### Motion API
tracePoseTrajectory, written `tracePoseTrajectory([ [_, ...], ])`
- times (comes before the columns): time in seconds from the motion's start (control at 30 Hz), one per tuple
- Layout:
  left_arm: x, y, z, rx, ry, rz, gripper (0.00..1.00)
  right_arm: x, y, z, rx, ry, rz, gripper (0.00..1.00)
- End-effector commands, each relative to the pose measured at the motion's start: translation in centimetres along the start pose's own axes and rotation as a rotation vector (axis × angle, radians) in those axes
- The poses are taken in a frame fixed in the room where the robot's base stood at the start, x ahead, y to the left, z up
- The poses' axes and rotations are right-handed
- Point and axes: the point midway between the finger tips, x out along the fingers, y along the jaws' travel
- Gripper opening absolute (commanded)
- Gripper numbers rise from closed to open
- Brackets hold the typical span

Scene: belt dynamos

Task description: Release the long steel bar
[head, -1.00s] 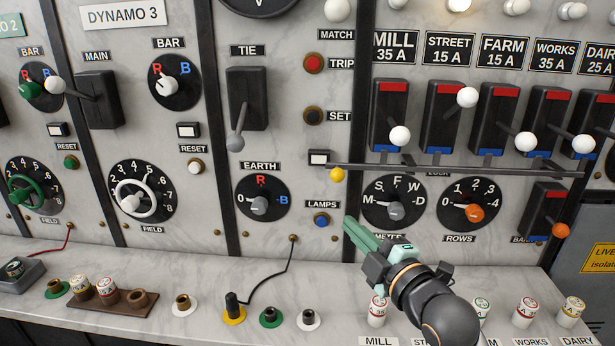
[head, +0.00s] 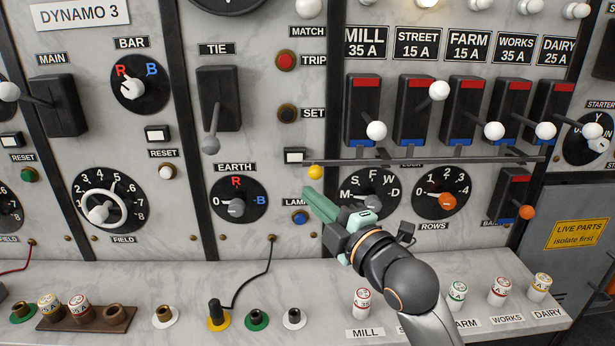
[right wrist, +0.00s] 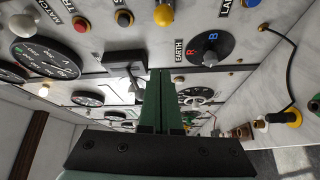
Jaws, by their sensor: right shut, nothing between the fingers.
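The long steel bar (head: 420,161) runs level across the panel below the row of feeder switches. Its yellow knob (head: 315,172) is at the left end and also shows at the top of the right wrist view (right wrist: 163,15). My right gripper (head: 308,193) is shut and empty, its green fingertips just below and a little left of the yellow knob, apparently apart from it. In the right wrist view its fingers (right wrist: 160,75) are together. My left gripper is not in view.
The STREET lever (head: 439,90) is up; the MILL (head: 376,131), FARM (head: 494,131) and WORKS (head: 545,131) levers are down near the bar. The METERS dial (head: 368,194) is partly behind my right gripper. The blue LAMPS button (head: 300,218) is just below my fingertips.

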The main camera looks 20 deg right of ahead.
Motion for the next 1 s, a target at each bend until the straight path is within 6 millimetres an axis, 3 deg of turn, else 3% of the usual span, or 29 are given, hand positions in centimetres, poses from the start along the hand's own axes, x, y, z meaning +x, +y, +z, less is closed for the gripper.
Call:
tracePoseTrajectory([
  [0.5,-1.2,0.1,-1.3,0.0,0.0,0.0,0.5,8.9,0.2,-0.2,0.004,0.002,0.0,0.0],
  [0.7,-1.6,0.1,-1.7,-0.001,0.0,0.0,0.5,7.9,0.0,2.7,-0.001,-0.001,-0.002,0.0],
  [1.0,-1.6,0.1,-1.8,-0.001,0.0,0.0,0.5,7.5,-0.1,3.7,0.001,0.001,-0.001,0.0],
])
